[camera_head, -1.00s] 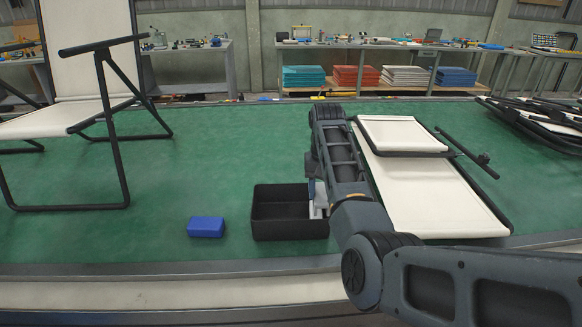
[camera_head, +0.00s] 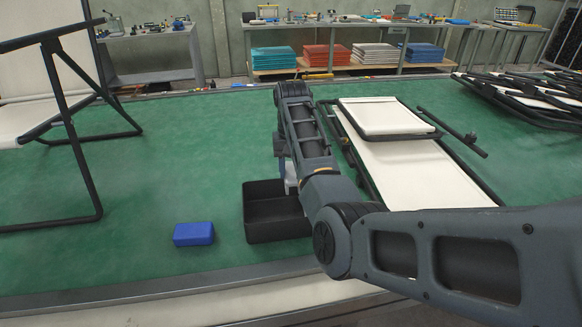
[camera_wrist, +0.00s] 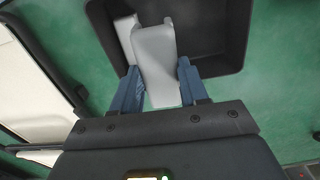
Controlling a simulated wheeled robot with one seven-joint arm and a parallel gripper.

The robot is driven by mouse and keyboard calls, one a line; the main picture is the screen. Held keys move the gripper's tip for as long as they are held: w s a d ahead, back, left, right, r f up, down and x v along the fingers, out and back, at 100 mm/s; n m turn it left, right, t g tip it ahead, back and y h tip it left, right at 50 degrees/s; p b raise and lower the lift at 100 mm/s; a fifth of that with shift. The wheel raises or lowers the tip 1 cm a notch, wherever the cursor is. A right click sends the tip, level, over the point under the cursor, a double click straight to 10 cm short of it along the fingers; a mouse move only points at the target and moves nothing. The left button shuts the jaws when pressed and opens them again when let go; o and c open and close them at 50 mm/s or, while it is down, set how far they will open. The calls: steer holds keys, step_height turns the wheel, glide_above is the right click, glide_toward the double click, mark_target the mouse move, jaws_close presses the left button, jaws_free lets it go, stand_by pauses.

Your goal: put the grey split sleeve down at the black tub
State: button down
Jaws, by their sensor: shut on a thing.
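The grey split sleeve (camera_wrist: 157,62) is between the two blue fingers of my gripper (camera_wrist: 155,88) in the wrist view. My gripper is shut on it. The sleeve's far end overlaps the opening of the black tub (camera_wrist: 215,40) in that view; its height above the tub is unclear. In the head view the black tub (camera_head: 277,223) stands open on the green surface, and my arm covers its right part. The gripper end is mostly hidden behind my arm at the tub's back right corner.
A blue block (camera_head: 194,234) lies left of the tub. A cream folding panel (camera_head: 415,172) with a black frame lies to the right. A partly unfolded lounger (camera_head: 75,120) stands at left. The green surface (camera_head: 190,170) behind the block is clear.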

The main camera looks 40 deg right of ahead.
steer(key=shift+f+b, duration=2.2)
steer(key=shift+f, duration=2.7)
steer(key=c, duration=0.5)
jaws_free()
steer(key=shift+r, duration=0.15)
step_height(320, 180, up, 8)
steer(key=shift+f, duration=0.2)
